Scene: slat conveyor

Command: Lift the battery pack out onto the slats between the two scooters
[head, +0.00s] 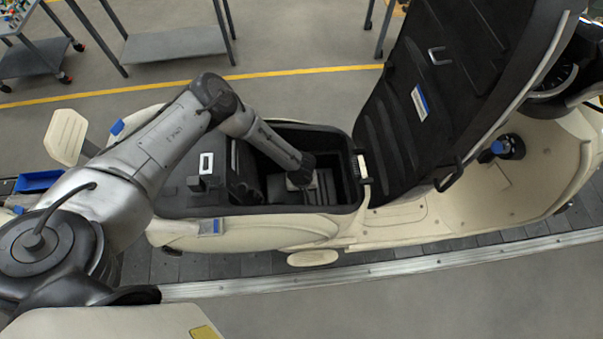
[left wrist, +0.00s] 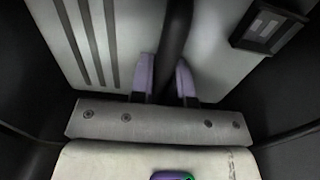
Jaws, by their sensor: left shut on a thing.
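The battery pack (head: 323,188) sits inside the open black compartment (head: 283,210) of the cream scooter (head: 265,228); only part of its grey ribbed top shows past my wrist. In the left wrist view, the pack's light grey top (left wrist: 218,62) has dark grooves and a dark inset panel. A black bar-like handle (left wrist: 174,40) runs across it. My left gripper (left wrist: 166,75) has its two purple fingers shut on the handle, one each side. In the head view, the left gripper is down in the compartment, its fingers hidden. My right gripper is not in view.
The raised black seat lid (head: 395,120) stands to the right of the compartment. Dark slats (head: 235,265) show along the scooter's near side, beside a metal rail (head: 400,267). A blue tray (head: 38,181) lies at the left. Grey carts stand behind.

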